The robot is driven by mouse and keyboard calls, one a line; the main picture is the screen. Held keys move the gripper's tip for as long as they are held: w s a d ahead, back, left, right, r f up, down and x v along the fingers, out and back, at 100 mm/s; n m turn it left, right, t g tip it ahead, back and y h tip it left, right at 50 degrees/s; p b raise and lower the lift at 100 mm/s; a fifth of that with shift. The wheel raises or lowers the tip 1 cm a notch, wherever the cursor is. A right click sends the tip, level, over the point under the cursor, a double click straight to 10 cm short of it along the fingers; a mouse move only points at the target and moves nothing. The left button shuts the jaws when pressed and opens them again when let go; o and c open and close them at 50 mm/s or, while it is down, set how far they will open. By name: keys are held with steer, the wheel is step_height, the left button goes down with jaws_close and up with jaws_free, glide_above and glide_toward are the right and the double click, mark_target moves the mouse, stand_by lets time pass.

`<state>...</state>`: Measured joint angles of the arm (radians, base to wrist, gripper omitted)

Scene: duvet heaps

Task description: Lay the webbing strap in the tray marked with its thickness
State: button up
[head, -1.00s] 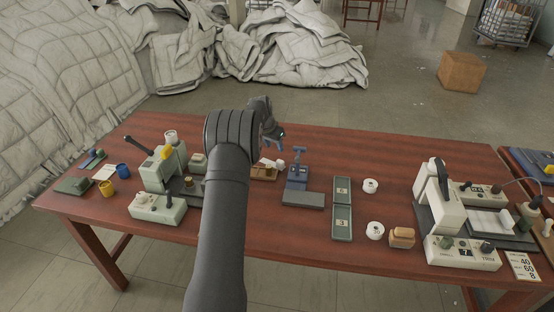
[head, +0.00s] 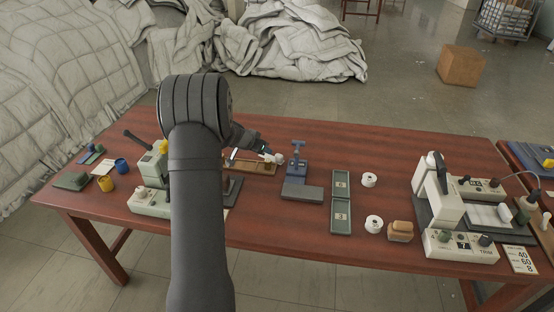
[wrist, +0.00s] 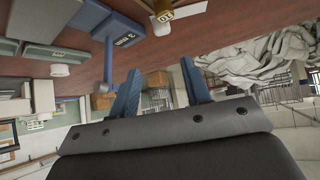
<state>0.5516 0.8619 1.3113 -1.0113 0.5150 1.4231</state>
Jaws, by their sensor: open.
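My gripper (wrist: 158,92) is open and empty in the wrist view, its two blue fingers apart. In the head view it hangs above the table's middle, by a wooden holder (head: 262,169). A pale strip (wrist: 190,10), perhaps the webbing strap, shows at that holder in the wrist view; I cannot tell for sure. Right of it stands a blue gauge (head: 298,168), whose face in the wrist view (wrist: 124,40) seems to read "2 mm". Two green trays, a far one (head: 341,183) and a near one (head: 340,230), lie end to end, with labels too small to read surely.
White rolls (head: 369,180) and a tan block (head: 400,231) lie right of the trays. A white machine (head: 443,205) stands at the right. A pale green press (head: 150,203) at the left is partly hidden by my arm. Bare table lies behind the trays.

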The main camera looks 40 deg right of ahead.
glide_toward(278, 155)
steer(key=x, duration=0.4)
steer(key=shift+s+f, duration=0.2)
steer(key=shift+s, duration=0.1)
steer(key=shift+w+x, duration=0.2)
steer(key=shift+x, duration=2.75)
steer(key=shift+r, duration=0.1)
steer(key=c, duration=0.8)
steer(key=shift+r, duration=0.15)
